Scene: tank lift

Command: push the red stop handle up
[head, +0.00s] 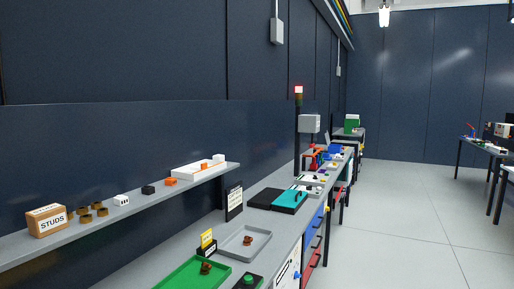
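I cannot pick out a red stop handle for certain. A stack light (298,91) with a lit red top stands on a dark pole behind the bench. A grey box (309,123) sits beside that pole, and no handle can be made out on it. Small red and blue parts (313,154) show farther along the bench, too small to name. My gripper is not in view.
A long grey bench (262,228) runs away along the dark wall, holding a green tray (190,274), a grey tray (246,242) and a teal-and-black case (287,200). A shelf (100,235) carries a STUDS box (47,220). The floor (400,220) to the right is clear.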

